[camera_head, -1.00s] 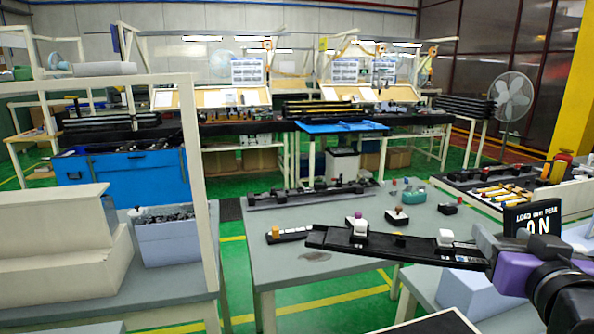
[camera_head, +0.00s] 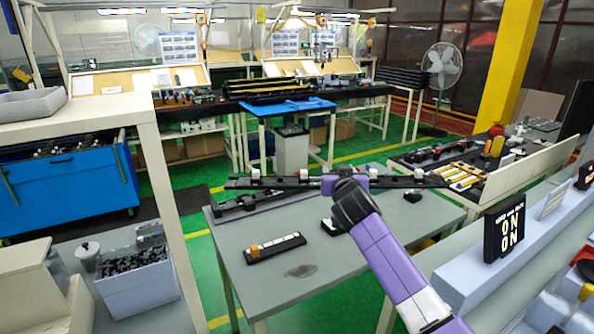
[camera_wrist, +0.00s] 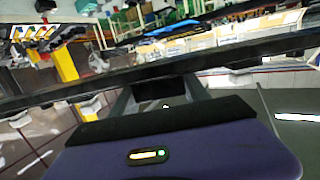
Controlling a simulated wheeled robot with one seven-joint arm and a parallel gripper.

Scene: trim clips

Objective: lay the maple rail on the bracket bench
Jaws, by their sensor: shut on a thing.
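A long dark rail (camera_head: 290,183) with white and dark clips along it runs nearly level across the middle of the head view. It looks black, not maple-coloured. My gripper (camera_head: 345,184) is shut on it near its middle; the wrist hides the grip. In the wrist view, the rail (camera_wrist: 60,92) crosses the whole picture as a dark bar, in front of my gripper (camera_wrist: 165,98). The rail appears held above the far part of a grey-topped bench (camera_head: 345,245); its exact height is unclear. No label shows whether this is the bracket bench.
On the grey bench lie a short black strip with an orange-topped piece (camera_head: 273,247) and another dark bar (camera_head: 237,204) at the back left. A blue-grey bin (camera_head: 140,290) stands left. A black sign (camera_head: 504,232) stands right. Green floor (camera_head: 210,245) is open between benches.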

